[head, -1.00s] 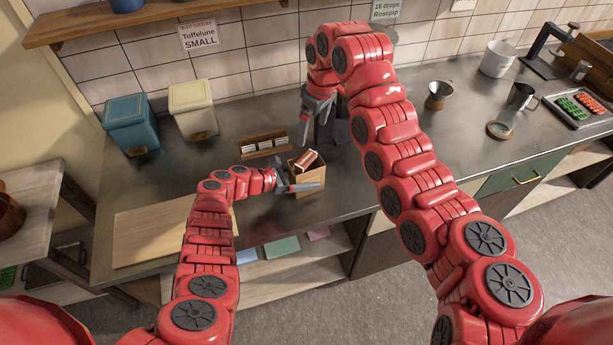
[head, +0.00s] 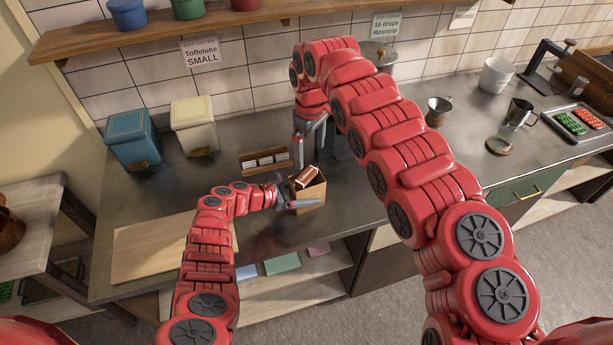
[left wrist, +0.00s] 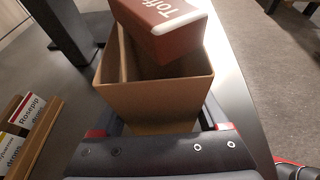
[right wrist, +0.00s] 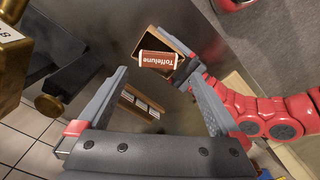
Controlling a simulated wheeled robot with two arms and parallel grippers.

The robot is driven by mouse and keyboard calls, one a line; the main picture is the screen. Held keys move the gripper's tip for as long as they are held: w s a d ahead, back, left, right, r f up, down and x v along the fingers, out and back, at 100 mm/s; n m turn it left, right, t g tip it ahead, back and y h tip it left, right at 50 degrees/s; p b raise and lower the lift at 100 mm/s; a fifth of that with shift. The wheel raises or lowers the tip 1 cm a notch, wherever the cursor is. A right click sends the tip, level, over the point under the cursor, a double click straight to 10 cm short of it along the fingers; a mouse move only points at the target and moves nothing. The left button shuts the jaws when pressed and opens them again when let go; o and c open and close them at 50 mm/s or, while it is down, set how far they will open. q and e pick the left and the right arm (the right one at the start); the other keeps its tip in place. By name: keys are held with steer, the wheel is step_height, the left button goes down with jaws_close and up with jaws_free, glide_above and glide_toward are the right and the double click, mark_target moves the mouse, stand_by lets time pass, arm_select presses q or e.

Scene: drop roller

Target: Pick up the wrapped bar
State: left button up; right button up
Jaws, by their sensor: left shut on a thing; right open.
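The wrapped bar (head: 306,174) is brown with white lettering. It sits tilted in an open cardboard box (head: 312,196), its upper part sticking out; the lower part is hidden. It also shows in the left wrist view (left wrist: 176,28) and the right wrist view (right wrist: 158,62), where "Toffelune" is readable. My left gripper (head: 297,196) is shut on the box, with a finger along its side. My right gripper (right wrist: 158,77) is open and empty. It points down at the bar, which appears between its fingers but apart from them. In the head view it is above and behind the box (head: 310,145).
A wooden rack (head: 264,161) with small cards stands behind the box. A dark post (left wrist: 65,30) is close behind the box. Blue (head: 132,138) and cream (head: 194,124) bins stand at the back left. A wooden board (head: 150,247) lies at the front left.

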mark_target(309, 175)
steer(key=f, duration=0.9)
steer(key=shift+w+a+f, duration=0.15)
steer(key=shift+w+f, duration=0.15)
steer(key=c, duration=1.2)
steer(key=shift+o, duration=0.2)
step_height(309, 175, up, 8)
steer(key=shift+r, duration=0.15)
steer(key=shift+r+m, duration=0.15)
steer(key=shift+m, duration=0.45)
steer(key=shift+s+f+m, duration=0.1)
steer(key=shift+f+m, duration=0.15)
steer(key=shift+m, duration=0.55)
step_height(309, 175, down, 2)
steer(key=m, duration=0.3)
steer(key=shift+a, duration=0.1)
